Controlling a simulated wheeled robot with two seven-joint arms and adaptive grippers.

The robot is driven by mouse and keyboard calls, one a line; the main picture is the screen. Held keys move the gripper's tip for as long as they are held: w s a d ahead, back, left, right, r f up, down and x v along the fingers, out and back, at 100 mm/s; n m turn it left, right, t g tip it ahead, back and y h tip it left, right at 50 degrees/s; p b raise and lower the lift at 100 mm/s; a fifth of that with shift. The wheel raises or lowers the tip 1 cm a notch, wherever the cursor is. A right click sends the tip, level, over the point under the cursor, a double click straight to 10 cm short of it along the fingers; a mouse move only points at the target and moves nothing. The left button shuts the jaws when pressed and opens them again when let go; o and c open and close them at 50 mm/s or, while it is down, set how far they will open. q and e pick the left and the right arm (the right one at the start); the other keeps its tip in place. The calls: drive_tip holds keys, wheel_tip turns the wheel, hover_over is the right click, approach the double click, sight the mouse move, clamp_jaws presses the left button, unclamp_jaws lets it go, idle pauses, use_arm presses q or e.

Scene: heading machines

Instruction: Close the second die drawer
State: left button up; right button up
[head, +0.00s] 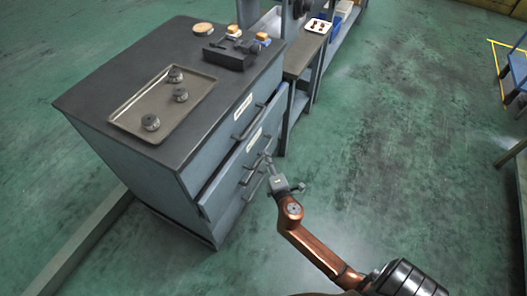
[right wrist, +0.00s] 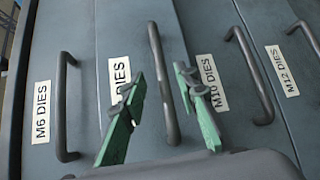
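The die cabinet (head: 160,180) stands left of centre in the head view, with its drawers facing right. The second drawer (head: 215,193) sticks out from the cabinet, and a dark gap shows behind its front. In the right wrist view its bar handle (right wrist: 162,85) stands beside a partly covered label ending in "DIES". My right gripper (head: 268,163) is at the drawer fronts. In the wrist view its green-padded fingers (right wrist: 160,80) are apart, one on each side of the second handle; contact cannot be told. My left gripper is not in view.
The M6 (right wrist: 62,105), M10 (right wrist: 250,75) and M12 (right wrist: 308,40) handles are close beside. A tray (head: 190,105) with several round dies lies on the cabinet top. A workbench (head: 300,60) adjoins behind.

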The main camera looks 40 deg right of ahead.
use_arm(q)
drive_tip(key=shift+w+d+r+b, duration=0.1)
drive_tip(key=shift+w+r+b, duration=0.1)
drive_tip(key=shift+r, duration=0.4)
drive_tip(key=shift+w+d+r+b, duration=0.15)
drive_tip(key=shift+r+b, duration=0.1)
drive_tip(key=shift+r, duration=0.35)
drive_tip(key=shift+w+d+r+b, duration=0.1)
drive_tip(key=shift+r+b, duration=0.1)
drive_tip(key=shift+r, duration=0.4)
use_arm(e)
drive_tip(key=shift+x, duration=2.7)
drive_tip(key=shift+c, duration=0.5)
clamp_jaws()
drive_tip(key=shift+f, duration=0.1)
